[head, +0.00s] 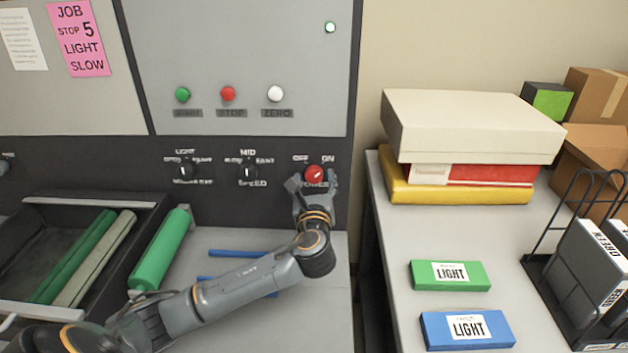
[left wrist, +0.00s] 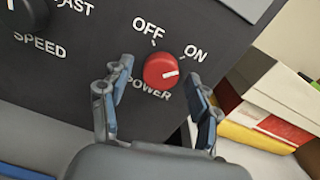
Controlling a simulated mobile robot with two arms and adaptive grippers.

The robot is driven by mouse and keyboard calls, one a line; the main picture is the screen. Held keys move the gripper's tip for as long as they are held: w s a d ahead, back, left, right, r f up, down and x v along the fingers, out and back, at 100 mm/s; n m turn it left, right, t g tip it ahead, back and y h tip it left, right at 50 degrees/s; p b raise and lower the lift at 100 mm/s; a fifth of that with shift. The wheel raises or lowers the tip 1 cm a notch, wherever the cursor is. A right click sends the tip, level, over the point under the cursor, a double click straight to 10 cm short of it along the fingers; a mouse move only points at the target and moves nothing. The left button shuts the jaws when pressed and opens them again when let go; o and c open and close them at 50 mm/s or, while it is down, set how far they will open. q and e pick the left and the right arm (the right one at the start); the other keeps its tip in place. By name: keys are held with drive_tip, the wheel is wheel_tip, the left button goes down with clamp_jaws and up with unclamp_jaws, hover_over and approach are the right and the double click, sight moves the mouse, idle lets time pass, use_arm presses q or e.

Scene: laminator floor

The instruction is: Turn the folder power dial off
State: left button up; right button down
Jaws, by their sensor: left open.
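The red power dial (head: 314,174) is on the dark front panel of the machine, under the labels OFF and ON. In the left wrist view the dial (left wrist: 161,71) shows a white mark pointing right, toward the ON label (left wrist: 196,53). The OFF label (left wrist: 149,31) is at its upper left. My left gripper (head: 312,185) is open, with one finger on each side of the dial. In the left wrist view my left gripper (left wrist: 158,100) has its fingers apart, and I cannot tell whether they touch the dial. My right gripper is not in view.
The speed dial (head: 248,172) and another black dial (head: 185,170) sit to the left. Green, red and white buttons are above. A side table (head: 500,240) at the right holds stacked boxes and packets. A dark tray (head: 90,203) with rollers is at the left.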

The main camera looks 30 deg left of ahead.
use_arm(q)
drive_tip(key=shift+c, duration=1)
drive_tip(key=c, duration=1)
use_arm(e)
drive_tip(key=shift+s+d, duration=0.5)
